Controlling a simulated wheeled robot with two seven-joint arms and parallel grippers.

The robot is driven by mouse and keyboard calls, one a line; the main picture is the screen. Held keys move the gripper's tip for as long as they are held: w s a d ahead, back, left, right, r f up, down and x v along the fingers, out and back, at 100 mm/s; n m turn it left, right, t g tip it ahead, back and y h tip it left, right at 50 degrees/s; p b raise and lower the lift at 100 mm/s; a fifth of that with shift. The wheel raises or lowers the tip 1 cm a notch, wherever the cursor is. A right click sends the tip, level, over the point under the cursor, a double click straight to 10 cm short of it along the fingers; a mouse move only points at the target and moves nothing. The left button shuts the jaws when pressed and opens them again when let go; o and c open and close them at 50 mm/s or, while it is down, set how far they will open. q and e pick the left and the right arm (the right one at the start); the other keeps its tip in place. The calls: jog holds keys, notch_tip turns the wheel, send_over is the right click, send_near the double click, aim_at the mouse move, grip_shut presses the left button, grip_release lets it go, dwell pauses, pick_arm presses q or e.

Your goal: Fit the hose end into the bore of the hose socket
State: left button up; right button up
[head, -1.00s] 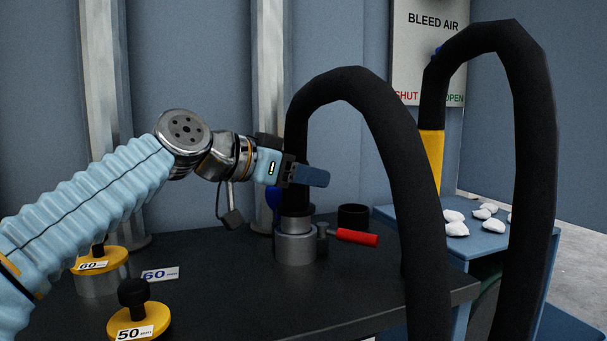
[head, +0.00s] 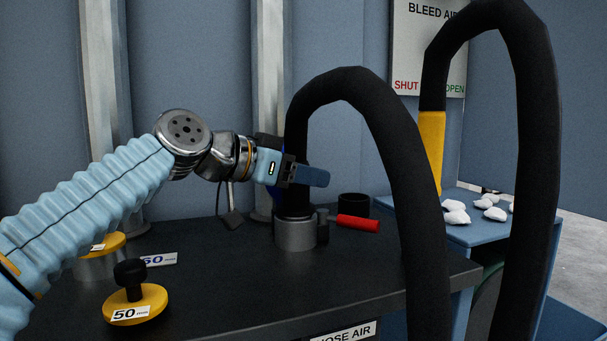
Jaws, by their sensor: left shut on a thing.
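The black hose (head: 393,140) arches up from the bench and down to the right. Its near end stands upright at the grey metal hose socket (head: 295,236). The metal hose end is hidden from view, and the dark hose meets the socket's top, so it appears to be in the bore; its depth cannot be told. My left gripper (head: 300,174) is shut on the hose just above the socket, its blue finger pointing right. My right gripper is not in view.
A small side pin, a red handle (head: 358,223) and a black cup (head: 353,203) are by the socket. Yellow plugs marked 50 (head: 140,300) and 60 (head: 113,243) stand at left. A blue side table (head: 480,234) with white tufts is beyond the hose. The bench's front middle is clear.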

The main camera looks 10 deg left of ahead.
pick_arm(q)
jog(key=shift+f, duration=0.25)
jog(key=o, duration=1.3)
jog(key=v, duration=1.3)
jog(key=shift+s+a+r, duration=0.2)
jog(key=shift+s, duration=0.1)
